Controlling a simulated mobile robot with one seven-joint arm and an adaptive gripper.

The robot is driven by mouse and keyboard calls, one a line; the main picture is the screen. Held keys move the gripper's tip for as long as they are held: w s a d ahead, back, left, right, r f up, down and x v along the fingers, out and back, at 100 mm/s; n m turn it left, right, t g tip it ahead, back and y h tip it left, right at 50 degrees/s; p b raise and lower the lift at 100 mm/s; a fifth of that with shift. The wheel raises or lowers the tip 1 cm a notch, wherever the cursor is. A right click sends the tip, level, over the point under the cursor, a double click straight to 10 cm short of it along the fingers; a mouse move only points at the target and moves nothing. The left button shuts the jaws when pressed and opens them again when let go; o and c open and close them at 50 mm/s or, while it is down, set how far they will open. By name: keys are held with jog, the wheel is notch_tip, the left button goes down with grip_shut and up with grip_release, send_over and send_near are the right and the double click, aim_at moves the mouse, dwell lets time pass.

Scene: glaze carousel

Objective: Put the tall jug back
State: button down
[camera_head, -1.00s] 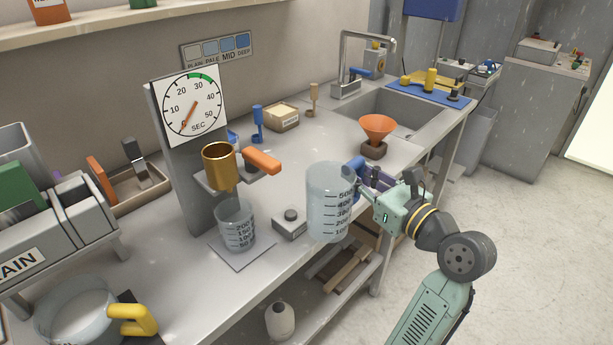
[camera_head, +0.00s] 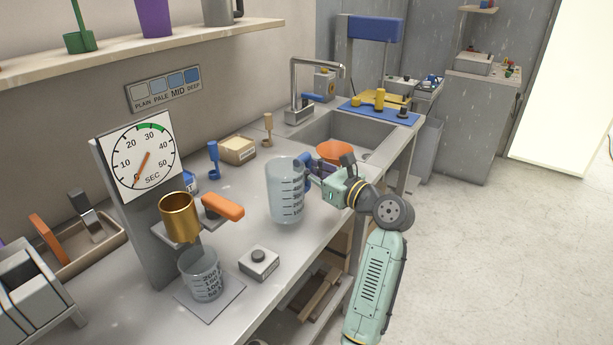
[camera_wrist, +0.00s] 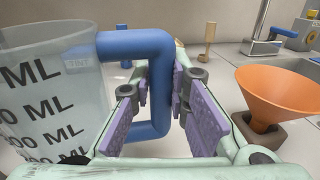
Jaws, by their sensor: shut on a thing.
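The tall jug (camera_head: 286,192) is a clear, pale-blue measuring jug with dark ML marks and a blue handle. My gripper (camera_head: 312,168) is shut on the blue handle and holds the jug upright at the bench's front side. I cannot tell whether its base touches the bench. In the wrist view the jug (camera_wrist: 50,90) fills the left side, and its blue handle (camera_wrist: 158,125) stands between the purple pads of my gripper (camera_wrist: 155,100).
An orange funnel (camera_wrist: 275,92) in a dark base stands close right of my gripper. A smaller jug (camera_head: 203,278) sits under a brass cup (camera_head: 180,216) by the dial (camera_head: 138,158). A grey button box (camera_head: 259,262) is in front. The sink (camera_head: 370,130) lies behind.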

jog(key=shift+w, duration=0.35)
jog(key=shift+f, duration=0.2)
jog(key=shift+f+p, duration=0.35)
jog(key=shift+f, duration=1.25)
jog(key=shift+f, duration=0.1)
jog(key=c, duration=1.6)
grip_release()
jog(key=shift+o, duration=0.2)
jog(key=b+v, duration=0.2)
jog(key=v, duration=1)
